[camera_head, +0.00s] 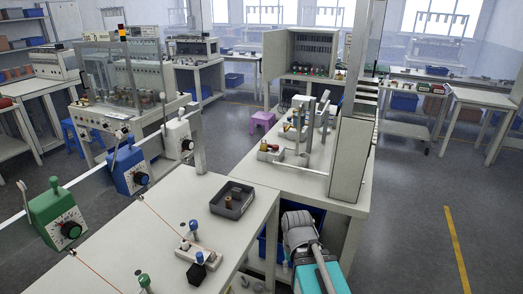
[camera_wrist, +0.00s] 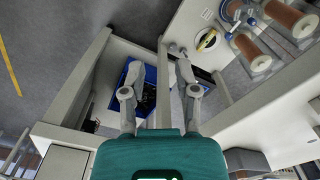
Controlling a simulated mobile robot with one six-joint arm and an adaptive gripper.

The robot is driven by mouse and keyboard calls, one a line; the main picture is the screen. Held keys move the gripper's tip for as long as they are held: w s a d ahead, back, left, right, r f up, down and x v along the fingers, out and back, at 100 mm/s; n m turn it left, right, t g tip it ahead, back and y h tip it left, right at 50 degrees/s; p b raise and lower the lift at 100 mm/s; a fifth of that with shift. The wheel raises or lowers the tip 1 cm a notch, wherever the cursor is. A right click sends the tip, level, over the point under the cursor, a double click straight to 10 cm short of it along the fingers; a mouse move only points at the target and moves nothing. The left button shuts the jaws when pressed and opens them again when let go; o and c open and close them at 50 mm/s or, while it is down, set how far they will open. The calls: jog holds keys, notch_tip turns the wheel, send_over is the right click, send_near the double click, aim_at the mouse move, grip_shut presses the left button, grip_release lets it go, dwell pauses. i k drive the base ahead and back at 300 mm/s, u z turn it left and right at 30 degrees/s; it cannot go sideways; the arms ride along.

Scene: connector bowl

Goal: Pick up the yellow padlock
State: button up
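In the head view, small yellowish spots (camera_head: 265,147) show on the far bench, and I cannot tell if one is the padlock. My gripper (camera_wrist: 158,62) is open and empty in the wrist view, with its fingers spread apart. The yellow item is to the right of the right finger, apart from it.
A blue bin (camera_wrist: 149,88) with dark contents is below, between my fingers in the picture. Copper-coloured spools (camera_wrist: 291,18) stand at upper right. A grey tray (camera_head: 232,199) with a brown piece sits on the near table (camera_head: 150,220). A tall pale cabinet (camera_head: 352,155) stands on the far bench.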

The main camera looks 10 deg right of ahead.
aim_at(263, 147)
jog(key=k, duration=1.35)
jog(key=z, duration=0.35)
jog(key=i, duration=0.95)
jog(key=z, duration=0.4)
jog(key=i, duration=1.1)
jog(key=u, duration=0.4)
